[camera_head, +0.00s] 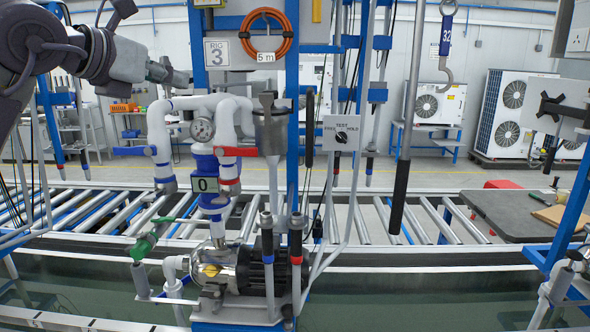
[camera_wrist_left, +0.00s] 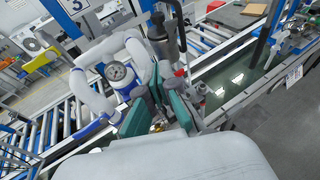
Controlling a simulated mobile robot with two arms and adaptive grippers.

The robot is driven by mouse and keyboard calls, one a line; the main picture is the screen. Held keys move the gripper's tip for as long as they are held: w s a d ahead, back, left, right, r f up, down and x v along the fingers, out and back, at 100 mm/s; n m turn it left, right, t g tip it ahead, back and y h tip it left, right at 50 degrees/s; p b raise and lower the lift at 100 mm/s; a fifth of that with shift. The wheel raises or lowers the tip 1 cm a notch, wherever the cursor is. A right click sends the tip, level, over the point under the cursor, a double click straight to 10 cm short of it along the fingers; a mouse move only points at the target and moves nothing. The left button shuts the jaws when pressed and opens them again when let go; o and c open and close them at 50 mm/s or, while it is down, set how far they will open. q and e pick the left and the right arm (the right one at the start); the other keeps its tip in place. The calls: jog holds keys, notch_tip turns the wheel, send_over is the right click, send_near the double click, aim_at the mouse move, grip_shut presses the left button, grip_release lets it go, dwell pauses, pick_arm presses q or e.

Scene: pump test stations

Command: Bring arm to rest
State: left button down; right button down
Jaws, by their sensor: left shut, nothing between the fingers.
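My left arm comes in from the upper left in the head view. Its left gripper (camera_head: 180,77) is in the air just left of the blue upright of the pump rig, above the white pipes. In the wrist view the left gripper (camera_wrist_left: 158,108) shows its green finger pads, with the rig's pipes and gauge beyond. The gripper is shut and holds nothing. Whether it touches the pipes cannot be told. My right gripper is not in view.
The pump rig carries white pipes (camera_head: 162,130), a pressure gauge (camera_head: 202,129), a red-handled valve (camera_head: 236,152) and a steel pump (camera_head: 222,268). A hook (camera_head: 446,68) hangs at the right. A roller conveyor (camera_head: 110,212) runs behind. A dark table (camera_head: 500,212) stands at the right.

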pick_arm(q)
jog(key=s+d+f+g+h, duration=0.25)
jog(key=d+f+h, duration=0.25)
jog(key=d+h, duration=0.25)
jog(key=s+d+f+g+h, duration=0.2)
jog(key=s+d+f+h, duration=0.2)
jog(key=d+h, duration=0.35)
jog(key=w+a+f+n+t+y, duration=0.1)
jog(key=a+f+n+t+y, duration=0.8)
jog(key=n, duration=0.6)
jog(key=w+a+f+n+t+y, duration=0.1)
jog(key=a+f+n+t+y, duration=0.65)
jog(key=n, duration=0.75)
jog(key=s+a+f+n+g+y, duration=0.1)
jog(key=s+f+n+g+y, duration=0.25)
jog(key=f, duration=0.55)
jog(key=s+a+f+n+g+y, duration=0.1)
jog(key=f+n+g+y, duration=0.25)
jog(key=f+g, duration=0.4)
jog(key=s+d+f+n+g+h, duration=0.25)
jog(key=s+f+g, duration=0.85)
jog(key=s+f, duration=1.5)
jog(key=f, duration=2)
jog(key=s+a+f+g, duration=0.2)
jog(key=s+a+f, duration=0.1)
jog(key=s+f, duration=1.4)
jog(key=shift+s+f+m, duration=0.2)
jog(key=shift+f+m, duration=0.15)
jog(key=shift+f, duration=0.05)
